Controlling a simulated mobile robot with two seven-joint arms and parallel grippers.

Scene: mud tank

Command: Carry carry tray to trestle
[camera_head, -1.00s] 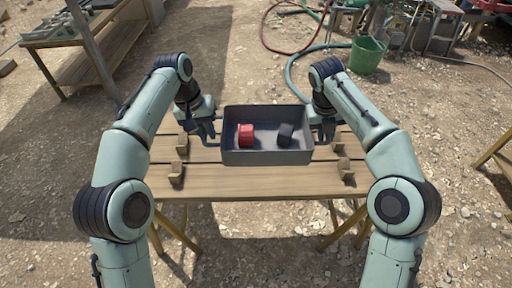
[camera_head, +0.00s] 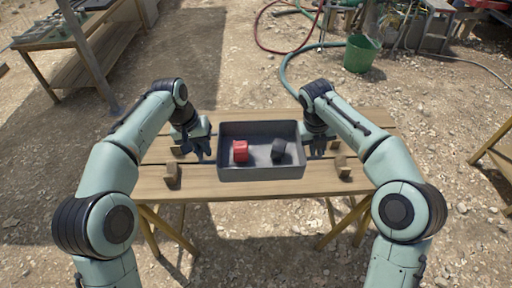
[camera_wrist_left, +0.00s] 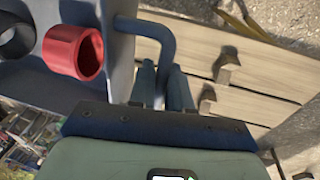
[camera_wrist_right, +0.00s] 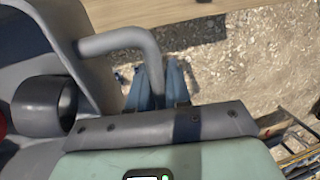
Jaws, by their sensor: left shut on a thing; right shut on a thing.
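The grey carry tray (camera_head: 261,174) is over the wooden trestle (camera_head: 225,188), between its small wooden blocks. It looks about level; I cannot tell whether its bottom touches the planks. A red hollow fitting (camera_head: 240,151) and a dark grey one (camera_head: 279,151) lie inside. My left gripper (camera_head: 206,147) is shut on the tray's left handle, a bent bar clear in the left wrist view (camera_wrist_left: 160,35). My right gripper (camera_head: 316,145) is shut on the right handle, which shows in the right wrist view (camera_wrist_right: 130,38).
Wooden blocks stand on the trestle at left (camera_head: 172,174) and right (camera_head: 342,168). A workbench (camera_head: 85,60) stands at the back left. A green bucket (camera_head: 360,53) and a hose (camera_head: 290,70) are at the back right. Another wooden stand (camera_head: 495,155) is at the right edge.

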